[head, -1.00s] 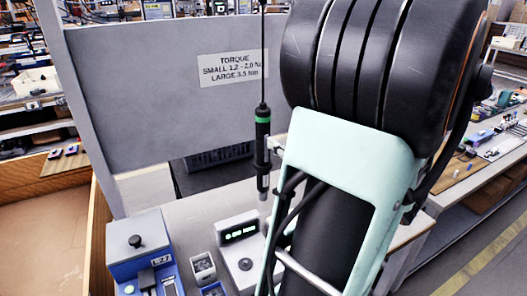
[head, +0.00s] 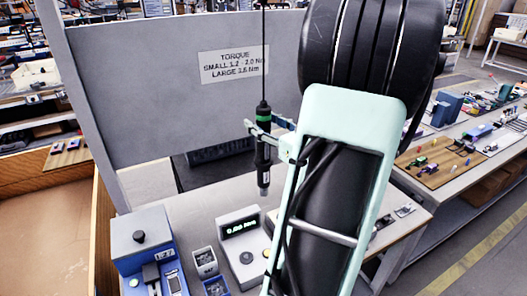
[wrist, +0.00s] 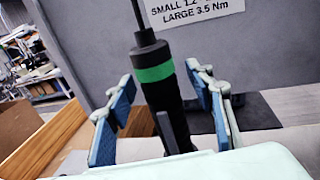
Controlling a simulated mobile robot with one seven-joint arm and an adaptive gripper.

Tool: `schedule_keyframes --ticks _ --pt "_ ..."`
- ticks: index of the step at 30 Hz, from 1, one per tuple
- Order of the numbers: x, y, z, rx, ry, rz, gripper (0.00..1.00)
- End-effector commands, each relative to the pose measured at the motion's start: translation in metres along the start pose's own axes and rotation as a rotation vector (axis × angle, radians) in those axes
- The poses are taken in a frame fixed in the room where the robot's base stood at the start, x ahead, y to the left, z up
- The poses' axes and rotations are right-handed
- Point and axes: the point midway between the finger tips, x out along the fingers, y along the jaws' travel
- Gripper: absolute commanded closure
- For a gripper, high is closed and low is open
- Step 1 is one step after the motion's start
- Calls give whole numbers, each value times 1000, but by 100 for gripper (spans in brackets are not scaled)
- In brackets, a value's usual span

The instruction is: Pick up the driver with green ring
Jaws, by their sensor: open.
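The black driver with the green ring (head: 263,148) hangs upright from a thin cable above the bench. It also shows in the wrist view (wrist: 160,85), where it leans slightly and its green ring faces me. My gripper (head: 269,133) is around the driver just below the green ring. In the wrist view my gripper (wrist: 165,108) has one blue-padded finger on each side of the driver. Gaps show between both pads and the body, so the fingers are open. The driver's lower end is hidden behind my gripper in the wrist view.
A grey panel (head: 160,100) with a torque sign (head: 234,66) stands behind the driver. Below on the bench are a display box (head: 241,245), a blue-and-grey device (head: 147,250) and small bins (head: 205,262). Another bench (head: 455,150) with parts is at right.

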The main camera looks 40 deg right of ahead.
Motion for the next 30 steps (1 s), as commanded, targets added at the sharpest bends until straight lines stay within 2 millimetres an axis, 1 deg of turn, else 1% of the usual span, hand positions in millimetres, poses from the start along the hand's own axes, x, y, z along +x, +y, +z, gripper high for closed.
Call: schedule_keyframes --ticks 6,19,30 --pt "0 0 0 0 0 0 52" --pt "0 0 0 -1 0 0 100" --pt "0 0 1 -2 -2 1 100"
